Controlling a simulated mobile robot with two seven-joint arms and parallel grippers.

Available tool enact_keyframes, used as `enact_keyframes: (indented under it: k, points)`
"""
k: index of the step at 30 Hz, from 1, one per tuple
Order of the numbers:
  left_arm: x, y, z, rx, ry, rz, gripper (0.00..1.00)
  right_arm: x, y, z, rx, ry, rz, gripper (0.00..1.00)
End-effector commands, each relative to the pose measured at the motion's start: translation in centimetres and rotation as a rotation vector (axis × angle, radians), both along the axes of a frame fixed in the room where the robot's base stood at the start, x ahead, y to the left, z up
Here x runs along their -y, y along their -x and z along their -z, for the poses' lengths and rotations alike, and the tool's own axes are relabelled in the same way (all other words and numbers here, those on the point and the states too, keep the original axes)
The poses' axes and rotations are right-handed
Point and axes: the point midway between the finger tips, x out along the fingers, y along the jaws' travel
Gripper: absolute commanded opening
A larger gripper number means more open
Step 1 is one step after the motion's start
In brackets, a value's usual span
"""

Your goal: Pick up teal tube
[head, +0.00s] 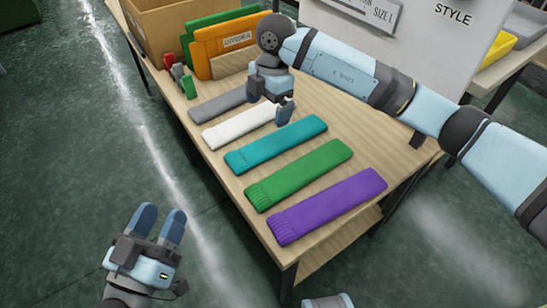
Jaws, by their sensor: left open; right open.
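The teal tube (276,144) lies flat on the wooden table (340,112), between the white tube (238,127) and the green tube (298,175). My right gripper (284,110) is over the table, just above or beside the far right part of the white tube, close to the teal tube. Its fingers point down and hold nothing that I can see. I cannot tell whether it touches a tube. My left gripper (159,222) is open and empty, off the table at the lower left, above the floor.
A grey tube (218,104) and a purple tube (327,206) lie at the row's ends. Orange (208,48) and green dividers and a cardboard box (160,27) stand at the back left. Small clips (180,77) sit near the left edge. A white sign board (400,45) stands behind.

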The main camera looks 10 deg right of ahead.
Motion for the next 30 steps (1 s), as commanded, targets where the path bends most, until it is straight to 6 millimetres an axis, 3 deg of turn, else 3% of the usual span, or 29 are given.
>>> enact_keyframes:
  k: [5,15,23,30]
  points:
    - [0.1,0.2,0.6,0.012,0.012,0.008,0.53,2.0,-1.4,0.1,0.044,0.114,0.083,1.00]
    - [0.4,0.0,3.2,-0.063,-0.025,0.031,0.53,2.1,-1.4,6.3,0.043,0.120,0.090,1.00]
    - [0.5,-0.1,4.3,-0.097,-0.044,0.042,0.53,2.0,-1.4,8.4,0.046,0.119,0.088,1.00]
    - [0.7,-0.1,7.3,-0.172,-0.085,0.069,0.53,1.7,-1.2,12.0,0.044,0.117,0.088,1.00]
